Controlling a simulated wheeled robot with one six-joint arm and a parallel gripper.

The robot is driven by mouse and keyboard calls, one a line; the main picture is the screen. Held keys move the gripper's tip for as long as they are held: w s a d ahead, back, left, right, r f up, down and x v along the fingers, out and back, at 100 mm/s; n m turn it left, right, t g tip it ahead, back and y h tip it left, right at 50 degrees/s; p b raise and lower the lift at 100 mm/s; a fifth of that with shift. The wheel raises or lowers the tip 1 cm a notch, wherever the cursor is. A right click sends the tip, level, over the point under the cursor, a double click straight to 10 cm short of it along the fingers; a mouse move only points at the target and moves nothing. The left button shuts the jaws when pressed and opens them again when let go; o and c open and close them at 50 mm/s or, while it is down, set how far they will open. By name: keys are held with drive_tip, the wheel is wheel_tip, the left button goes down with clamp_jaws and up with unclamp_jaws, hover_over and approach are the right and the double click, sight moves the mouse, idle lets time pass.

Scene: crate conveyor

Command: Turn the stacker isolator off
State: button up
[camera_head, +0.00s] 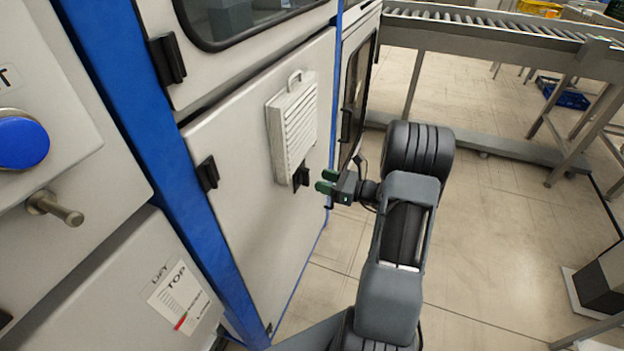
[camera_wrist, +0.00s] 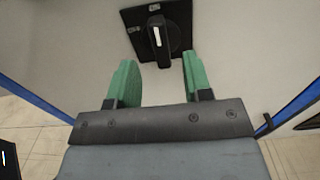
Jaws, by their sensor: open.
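The isolator (camera_wrist: 176,38) is a black square plate with a black rotary handle that carries a white mark, on the pale cabinet door. In the wrist view it lies just beyond my fingertips, and its handle (camera_wrist: 157,36) points roughly up and down in the picture. In the head view the isolator (camera_head: 300,178) sits below the louvred vent, partly hard to make out. My gripper (camera_head: 325,181) is open with green fingers, facing the isolator from the right. In the wrist view my gripper (camera_wrist: 158,72) has its fingers apart with nothing between them.
A louvred vent panel (camera_head: 294,125) stands out above the isolator. Black door handles (camera_head: 208,173) and a blue cabinet post (camera_head: 150,120) are to the left. A blue knob (camera_head: 22,142) and metal lever (camera_head: 55,207) are nearer. A roller conveyor (camera_head: 500,28) is behind; open floor lies right.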

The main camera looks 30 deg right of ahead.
sight(309, 177)
drive_tip(key=shift+x, duration=2.25)
clamp_jaws()
